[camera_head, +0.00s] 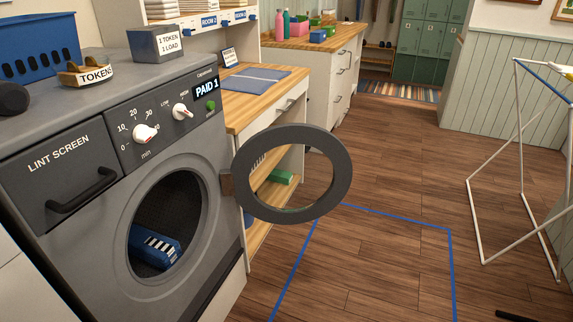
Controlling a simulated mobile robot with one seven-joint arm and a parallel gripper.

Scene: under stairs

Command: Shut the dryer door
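The dryer (80,225) is a grey front-loading machine at the left. Its door (344,172) is a dark grey ring with a see-through middle. The door stands wide open, swung out to the right on a hinge (227,187) at the right side of the round opening. Inside the drum (165,215) lies a blue item with white stripes (153,247). My gripper does not show in this view.
A blue tape outline (452,270) marks clear wooden floor before the dryer. A white drying rack (478,215) stands at the right. A wooden-topped counter (238,105) with shelves stands behind the door. A blue basket (38,48) and token dish (85,74) sit on the dryer.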

